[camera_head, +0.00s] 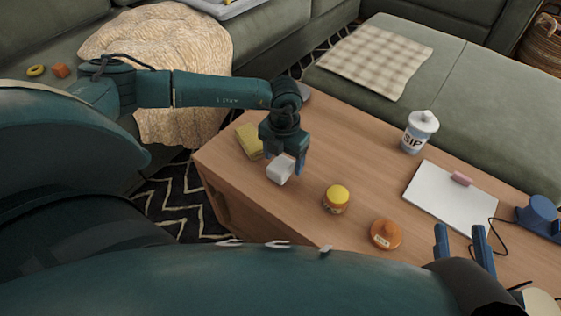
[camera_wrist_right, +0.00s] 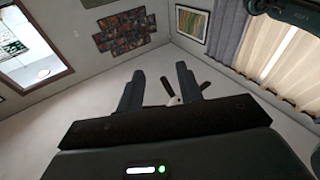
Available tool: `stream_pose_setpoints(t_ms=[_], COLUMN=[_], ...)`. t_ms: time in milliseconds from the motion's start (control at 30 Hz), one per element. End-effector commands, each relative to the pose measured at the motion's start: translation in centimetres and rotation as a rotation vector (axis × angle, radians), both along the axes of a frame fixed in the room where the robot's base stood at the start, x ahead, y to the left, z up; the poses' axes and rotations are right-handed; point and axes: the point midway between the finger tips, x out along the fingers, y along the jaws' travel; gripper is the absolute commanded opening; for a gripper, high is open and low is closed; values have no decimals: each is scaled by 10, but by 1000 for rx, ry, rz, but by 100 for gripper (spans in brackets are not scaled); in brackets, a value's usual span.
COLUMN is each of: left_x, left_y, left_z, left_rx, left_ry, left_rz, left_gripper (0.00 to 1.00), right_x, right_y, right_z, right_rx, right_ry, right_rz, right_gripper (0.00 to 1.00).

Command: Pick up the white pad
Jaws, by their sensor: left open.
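A small white block-like pad (camera_head: 278,172) lies on the wooden table, near its left end. My left gripper (camera_head: 286,160) points down right at it, fingers open; its near finger stands by the pad's right side. The gripper partly covers the pad, and I cannot tell whether they touch. My right gripper (camera_head: 461,228) is at the lower right of the head view, fingers apart and empty. It also shows open in the right wrist view (camera_wrist_right: 159,73), facing the room's walls.
A yellow sponge-like block (camera_head: 249,141) lies just left of the pad. A yellow-lidded jar (camera_head: 336,198), an orange pot (camera_head: 385,234), a SIP cup (camera_head: 419,132) and a white board (camera_head: 440,203) with a pink item (camera_head: 461,179) stand rightward. Table is clear between pad and cup.

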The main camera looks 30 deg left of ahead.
Motion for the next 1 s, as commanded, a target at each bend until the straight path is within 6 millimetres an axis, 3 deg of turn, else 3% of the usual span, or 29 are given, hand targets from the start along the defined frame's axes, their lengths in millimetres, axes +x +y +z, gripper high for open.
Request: stream_pose_setpoints(t_ms=[100, 300, 900, 1000], left_x=[0, 0, 0, 0], left_y=[1, 0, 0, 0], left_z=[-14, -13, -13, -13], left_rx=[1, 0, 0, 0], left_ry=[0, -1, 0, 0], left_rz=[1, 1, 1, 1], left_gripper=[71, 71, 23, 23], right_x=[1, 2, 1, 1], right_y=[2, 2, 2, 2], right_z=[4, 12, 6, 6], right_rx=[22, 25, 17, 17], right_ry=[-9, -22, -12, -13], right_rz=[10, 13, 12, 12], right_gripper=[36, 36, 36, 36])
